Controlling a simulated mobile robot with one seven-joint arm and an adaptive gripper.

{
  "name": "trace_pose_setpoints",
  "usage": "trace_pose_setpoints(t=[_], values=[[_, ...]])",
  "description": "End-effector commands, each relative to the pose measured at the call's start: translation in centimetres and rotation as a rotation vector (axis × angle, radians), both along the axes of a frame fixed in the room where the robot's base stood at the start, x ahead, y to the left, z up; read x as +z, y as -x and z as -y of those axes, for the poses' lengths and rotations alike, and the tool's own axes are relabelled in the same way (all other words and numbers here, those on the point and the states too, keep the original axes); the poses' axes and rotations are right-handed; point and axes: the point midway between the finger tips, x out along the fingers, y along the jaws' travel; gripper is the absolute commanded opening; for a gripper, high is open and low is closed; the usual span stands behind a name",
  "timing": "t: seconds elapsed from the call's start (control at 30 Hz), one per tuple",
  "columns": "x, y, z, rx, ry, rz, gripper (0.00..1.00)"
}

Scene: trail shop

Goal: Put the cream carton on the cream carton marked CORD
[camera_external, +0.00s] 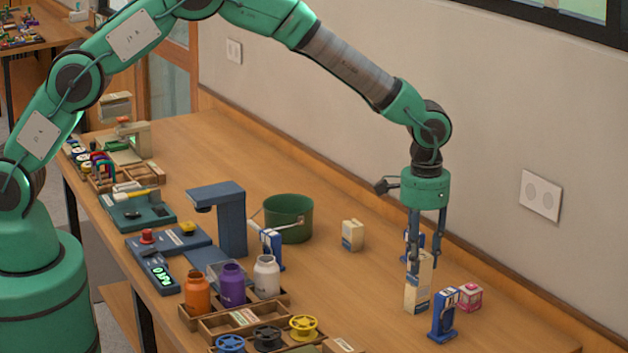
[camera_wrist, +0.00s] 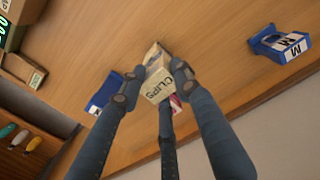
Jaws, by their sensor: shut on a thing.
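My gripper (camera_external: 425,245) points down at the right of the bench, its fingers closed on the upper cream carton (camera_external: 424,268). In the wrist view my gripper (camera_wrist: 155,82) grips this carton (camera_wrist: 157,73) from both sides, and its face reads CLIPS. A second cream carton (camera_external: 417,297) stands upright directly below the held one. The two look in line and very close; I cannot tell if they touch. The lower carton's lettering is too small to read. Another cream carton (camera_external: 352,236) stands apart, further left.
A blue dispenser-like item (camera_external: 443,314) and a pink box (camera_external: 468,298) stand close right of the lower carton. Another blue item (camera_external: 413,240) is behind my fingers. A green pot (camera_external: 288,218) and bottles (camera_external: 232,284) stand left. Bench between pot and cartons is mostly clear.

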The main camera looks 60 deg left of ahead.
Motion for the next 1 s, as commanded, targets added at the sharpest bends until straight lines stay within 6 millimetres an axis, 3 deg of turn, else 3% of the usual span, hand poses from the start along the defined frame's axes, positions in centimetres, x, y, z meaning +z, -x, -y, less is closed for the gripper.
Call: trace_pose_setpoints(t=[0.43,0.47,0.57,1.0], values=[[-0.31,-0.05,0.03,0.000,0.001,0.001,0.06],[-0.33,-0.05,0.02,0.000,0.001,0.001,0.34],[-0.30,-0.05,0.02,0.000,0.001,0.001,0.51],[0.16,-0.04,0.02,0.000,0.001,0.001,0.51]])
